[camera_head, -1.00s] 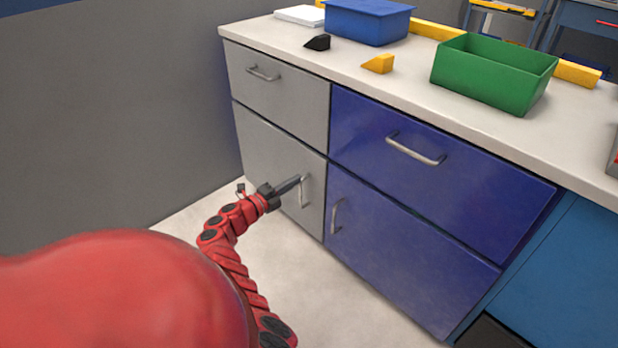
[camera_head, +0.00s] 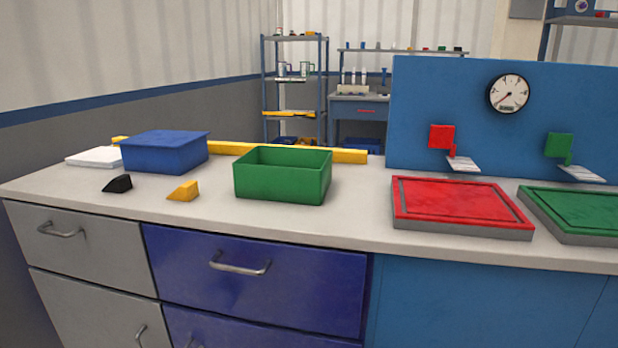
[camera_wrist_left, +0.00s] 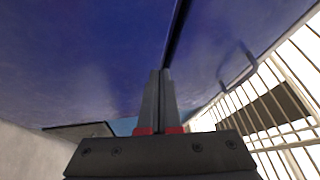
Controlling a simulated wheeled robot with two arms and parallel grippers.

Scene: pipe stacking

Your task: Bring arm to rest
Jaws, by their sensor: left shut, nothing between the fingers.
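My left gripper (camera_wrist_left: 160,75) shows in the left wrist view with its two dark fingers together and nothing between them. Blue cabinet fronts (camera_wrist_left: 80,60) fill the view behind it, with a dark gap running between two panels. A handle (camera_wrist_left: 240,68) is on the panel to the right of the fingers, apart from them. Neither arm and neither gripper shows in the head view. My right gripper is not seen in any view.
The counter (camera_head: 350,225) holds a blue box (camera_head: 165,152), a green bin (camera_head: 283,176), a black wedge (camera_head: 118,184), a yellow wedge (camera_head: 184,191), a red tray (camera_head: 460,204) and a green tray (camera_head: 585,212). The grey drawer (camera_head: 90,250) and blue drawer (camera_head: 300,290) look closed.

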